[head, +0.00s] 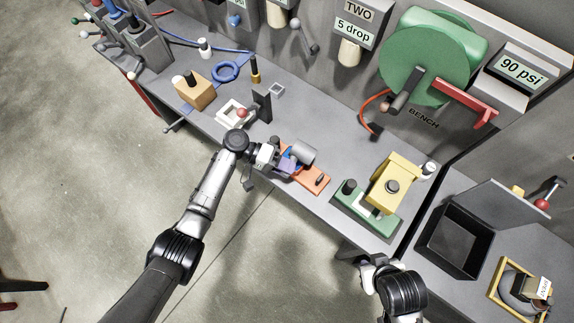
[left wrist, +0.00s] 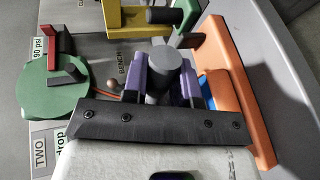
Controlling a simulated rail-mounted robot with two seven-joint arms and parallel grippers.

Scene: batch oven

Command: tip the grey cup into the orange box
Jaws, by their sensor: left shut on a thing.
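The grey cup (head: 303,153) is held over the bench, just above the orange box (head: 314,184) in the head view. It appears tilted over on its side. My left gripper (head: 291,163) is shut on it. In the left wrist view the cup (left wrist: 167,63) sits between the purple fingers of that gripper (left wrist: 163,80). The orange box (left wrist: 222,48) lies close to the right of it there. I cannot see what is inside the cup. My right gripper (head: 370,276) is low at the bench's front edge, partly hidden by its own arm; its fingers are not clear.
A green base (head: 350,213) with a yellow block (head: 395,180) stands right of the orange box. A white fixture (head: 235,112) and a dark upright plate (head: 262,106) stand to the left. A green wheel (head: 420,65) hangs behind. A dark bin (head: 440,250) is at the right.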

